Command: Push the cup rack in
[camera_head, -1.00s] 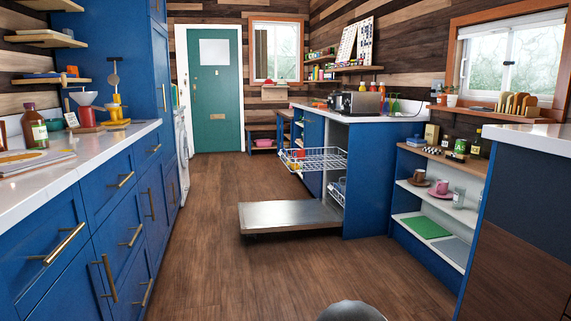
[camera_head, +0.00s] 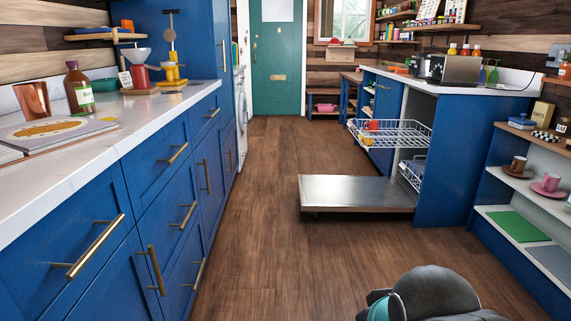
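The cup rack (camera_head: 392,134) is the upper white wire rack of an open dishwasher at right of centre. It is slid out to the left, past the cabinet front, and holds a red cup (camera_head: 373,125) and at least one yellow item. The dishwasher door (camera_head: 357,193) is folded down flat, low above the floor. A lower wire rack (camera_head: 412,172) sits further back inside the opening. My gripper is not in view; only a dark rounded part of my arm shows at the bottom right, well in front of the dishwasher.
Blue drawers with brass handles (camera_head: 93,247) line the left side under a white counter (camera_head: 120,150). An open shelf unit (camera_head: 529,190) with cups stands at the right. The wooden floor (camera_head: 262,215) between is clear, back to the teal door (camera_head: 276,65).

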